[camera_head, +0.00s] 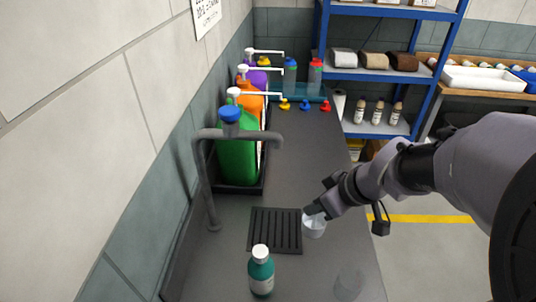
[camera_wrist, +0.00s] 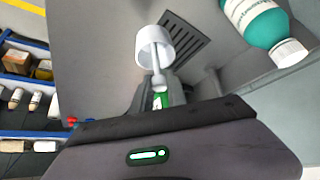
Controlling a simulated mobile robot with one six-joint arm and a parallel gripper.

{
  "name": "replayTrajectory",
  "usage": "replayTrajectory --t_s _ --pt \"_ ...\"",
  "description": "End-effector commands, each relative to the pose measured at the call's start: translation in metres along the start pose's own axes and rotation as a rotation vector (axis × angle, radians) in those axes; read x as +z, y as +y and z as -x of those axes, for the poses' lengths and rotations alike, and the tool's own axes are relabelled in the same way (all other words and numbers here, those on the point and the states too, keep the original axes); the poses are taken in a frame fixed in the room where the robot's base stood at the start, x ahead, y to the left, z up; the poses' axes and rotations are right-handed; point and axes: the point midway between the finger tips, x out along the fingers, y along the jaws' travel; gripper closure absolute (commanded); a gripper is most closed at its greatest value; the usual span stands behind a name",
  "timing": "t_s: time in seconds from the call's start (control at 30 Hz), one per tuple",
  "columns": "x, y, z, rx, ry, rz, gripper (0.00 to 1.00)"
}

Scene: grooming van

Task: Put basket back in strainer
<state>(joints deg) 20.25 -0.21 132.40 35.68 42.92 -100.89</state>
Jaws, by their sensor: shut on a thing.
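The basket (camera_head: 314,226) is a small pale cup with a thin stem. My gripper (camera_head: 312,211) is shut on it and holds it beside the right edge of a black slotted grate. In the wrist view the basket (camera_wrist: 155,45) hangs beyond my fingertips (camera_wrist: 160,92), with its stem between them.
The black slotted grate (camera_head: 262,245) lies on the counter (camera_head: 312,165). A teal bottle with a white cap (camera_head: 261,272) stands in front of it. A grey curved pipe (camera_head: 202,180) rises at left, near a green jug (camera_head: 238,160).

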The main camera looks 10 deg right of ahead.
Motion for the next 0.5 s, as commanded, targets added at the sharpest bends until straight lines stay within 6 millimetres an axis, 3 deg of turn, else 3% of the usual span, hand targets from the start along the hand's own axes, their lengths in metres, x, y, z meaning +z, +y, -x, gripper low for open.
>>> replayTrajectory --t_s 0.1,0.23,0.5 --pt "0.023 0.015 0.016 0.004 0.001 -0.007 1.00" --pt "0.037 0.024 0.025 0.002 0.000 -0.002 1.00" --pt "0.030 0.028 0.048 0.000 0.001 0.002 1.00"
